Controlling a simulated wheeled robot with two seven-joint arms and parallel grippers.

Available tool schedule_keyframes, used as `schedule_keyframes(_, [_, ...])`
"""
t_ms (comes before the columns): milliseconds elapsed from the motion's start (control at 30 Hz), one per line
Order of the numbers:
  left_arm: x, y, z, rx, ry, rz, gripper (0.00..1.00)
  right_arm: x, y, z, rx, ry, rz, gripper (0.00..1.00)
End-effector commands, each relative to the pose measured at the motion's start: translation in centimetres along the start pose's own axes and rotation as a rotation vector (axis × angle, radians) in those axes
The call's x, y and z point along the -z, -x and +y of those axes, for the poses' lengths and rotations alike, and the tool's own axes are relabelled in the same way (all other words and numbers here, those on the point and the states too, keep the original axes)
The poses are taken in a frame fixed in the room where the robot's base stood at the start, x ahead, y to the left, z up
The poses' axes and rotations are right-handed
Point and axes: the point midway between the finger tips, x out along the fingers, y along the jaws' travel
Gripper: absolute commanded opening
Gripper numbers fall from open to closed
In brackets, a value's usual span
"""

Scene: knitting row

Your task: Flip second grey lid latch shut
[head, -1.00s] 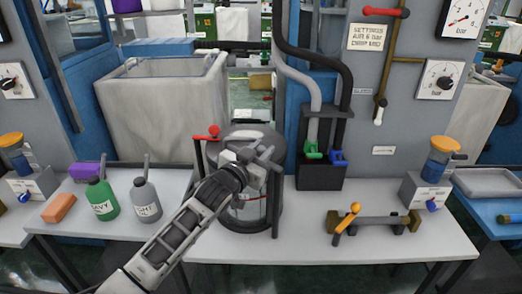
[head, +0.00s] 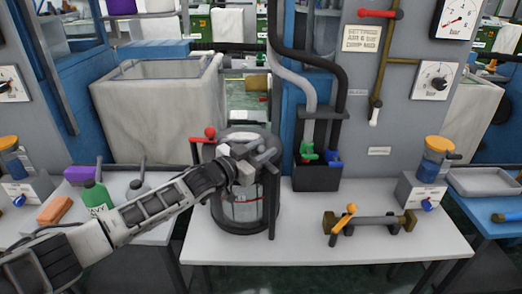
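A dark grey cylindrical pot (head: 235,221) with a round lid (head: 242,136) stands at the left end of the front bench. A lever with a red knob (head: 209,132) sticks out at the lid's left side. A dark upright bar (head: 273,205) runs down the pot's right side. My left gripper (head: 262,160) is at the front right of the lid, over the pot's upper edge. It covers that part of the rim, and no grey latch can be made out clearly there. Its fingers are too small and overlapped to show whether they grip anything. My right gripper is not in view.
A dark holder (head: 317,178) with green and blue connectors stands behind, right of the pot. A brass clamp fixture (head: 370,222) lies on the bench's right half. A green bottle (head: 97,196) and an orange block (head: 55,210) are on the left bench.

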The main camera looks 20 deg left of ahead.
Motion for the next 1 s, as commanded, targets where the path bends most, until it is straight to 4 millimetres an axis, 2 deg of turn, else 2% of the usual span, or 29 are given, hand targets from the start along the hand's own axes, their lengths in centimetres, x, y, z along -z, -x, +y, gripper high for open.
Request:
schedule_keyframes(333, [0.0,0.1,0.0,0.001,-0.001,-0.001,0.45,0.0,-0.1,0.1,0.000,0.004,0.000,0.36])
schedule_keyframes(467, [-0.2,1.1,0.0,0.001,-0.001,-0.004,0.45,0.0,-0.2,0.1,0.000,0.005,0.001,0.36])
schedule_keyframes(567, [-0.2,2.9,0.0,0.000,-0.002,-0.005,0.45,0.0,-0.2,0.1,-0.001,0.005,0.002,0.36])
schedule_keyframes(800, [-0.3,8.8,0.1,-0.001,-0.002,-0.006,0.45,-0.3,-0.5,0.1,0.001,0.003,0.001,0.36])
schedule_keyframes(1000, [-0.2,12.9,0.1,-0.002,0.000,-0.003,0.45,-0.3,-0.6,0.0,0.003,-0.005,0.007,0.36])
